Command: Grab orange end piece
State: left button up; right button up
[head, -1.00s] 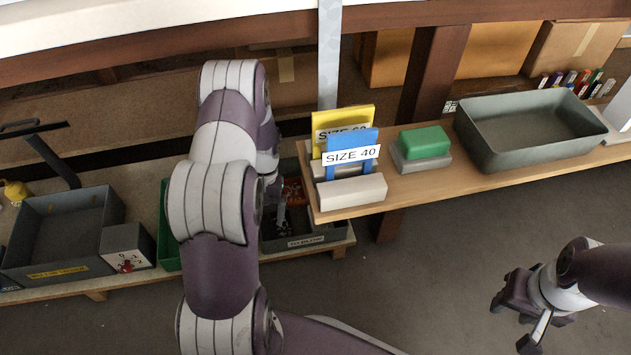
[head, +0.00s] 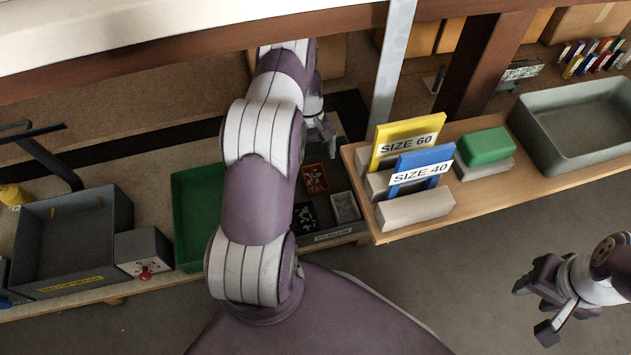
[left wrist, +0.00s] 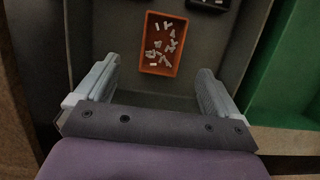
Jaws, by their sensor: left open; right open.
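A small orange tray (head: 315,180) lies in a grey bin on the low bench. In the left wrist view the orange tray (left wrist: 160,45) holds several small pale pieces, loose and at mixed angles. I cannot make out a separate orange piece. My left gripper (head: 322,130) is above and behind the orange tray in the head view. Its fingers (left wrist: 156,88) are spread wide and empty, with the tray showing beyond and between them. My right gripper (head: 542,308) is open and empty over the floor at the lower right.
A black tray (head: 303,216) and a grey tray (head: 345,207) sit beside the orange one. A green bin (head: 195,220) stands left of them. The wooden shelf (head: 490,203) with size signs and a large grey bin (head: 575,170) is at the right.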

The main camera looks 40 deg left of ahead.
aim_at(315, 184)
pick_arm(q)
jog(key=b+x, duration=0.5)
jog(key=x, duration=0.3)
jog(key=shift+s, duration=0.15)
jog(key=shift+r, duration=0.15)
jog(key=shift+c, duration=0.4)
jog(key=c, duration=1.1)
